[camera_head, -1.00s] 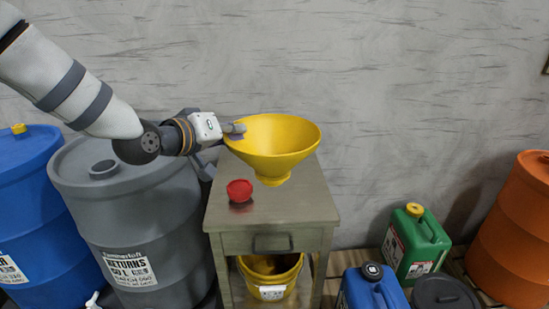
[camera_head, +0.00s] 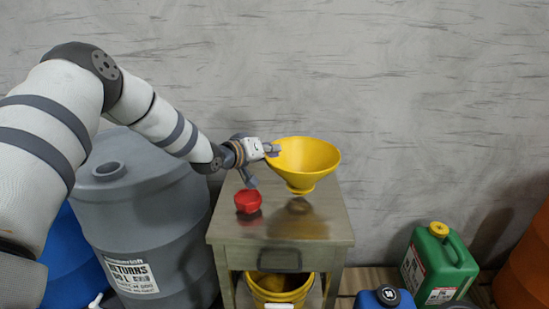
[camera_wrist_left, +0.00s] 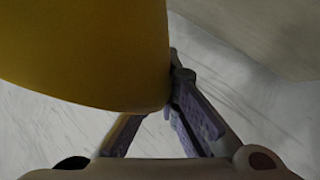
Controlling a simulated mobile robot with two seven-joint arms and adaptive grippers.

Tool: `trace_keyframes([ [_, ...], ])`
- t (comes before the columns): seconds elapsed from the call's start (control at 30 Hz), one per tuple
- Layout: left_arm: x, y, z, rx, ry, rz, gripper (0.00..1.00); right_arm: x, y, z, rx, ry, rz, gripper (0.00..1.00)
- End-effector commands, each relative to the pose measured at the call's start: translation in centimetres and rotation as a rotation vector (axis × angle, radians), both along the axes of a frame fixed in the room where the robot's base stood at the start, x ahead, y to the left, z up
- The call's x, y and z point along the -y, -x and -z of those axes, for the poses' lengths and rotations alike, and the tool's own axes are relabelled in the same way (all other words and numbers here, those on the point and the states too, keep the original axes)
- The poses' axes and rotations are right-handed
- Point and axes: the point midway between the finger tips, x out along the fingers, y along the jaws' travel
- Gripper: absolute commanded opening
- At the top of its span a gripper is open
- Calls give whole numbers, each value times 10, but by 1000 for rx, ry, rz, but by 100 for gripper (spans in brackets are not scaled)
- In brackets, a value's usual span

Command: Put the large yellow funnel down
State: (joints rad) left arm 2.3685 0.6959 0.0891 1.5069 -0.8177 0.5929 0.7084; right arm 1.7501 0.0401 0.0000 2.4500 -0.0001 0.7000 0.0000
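The large yellow funnel (camera_head: 305,160) is upright over the right part of the cabinet top, wide mouth up. Its spout end appears slightly above the metal surface, with a dark reflection below it. My left gripper (camera_head: 273,151) is shut on the left side of the funnel's rim. In the left wrist view the funnel (camera_wrist_left: 85,50) fills the upper left, and the fingers (camera_wrist_left: 173,95) come together at its edge. The pinched part of the rim is hidden there. My right gripper is not in view.
A red cap-like piece (camera_head: 248,201) lies on the metal cabinet (camera_head: 225,232), left of the funnel. A yellow bucket (camera_head: 280,289) stands on the shelf below. A grey drum (camera_head: 140,210) is at left, a green canister (camera_head: 440,262) at right. The cabinet's front right top is clear.

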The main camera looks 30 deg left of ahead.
Motion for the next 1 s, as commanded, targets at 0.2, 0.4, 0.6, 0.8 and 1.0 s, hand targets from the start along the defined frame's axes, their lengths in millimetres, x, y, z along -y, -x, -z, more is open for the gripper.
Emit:
trace_keyframes([
  [0.2, 0, 1, 19, -2, 0, 0, 0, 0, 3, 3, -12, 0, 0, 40],
  [0.4, 0, 1, 22, -3, 1, -1, 0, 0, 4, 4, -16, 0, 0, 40],
  [0.6, 0, 1, 21, -3, 0, 0, 25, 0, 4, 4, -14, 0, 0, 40],
  [0.8, 0, 1, 19, -1, 0, 0, 25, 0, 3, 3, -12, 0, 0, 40],
  [1.0, -3, 26, 1, 9, 2, -2, 25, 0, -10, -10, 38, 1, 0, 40],
])
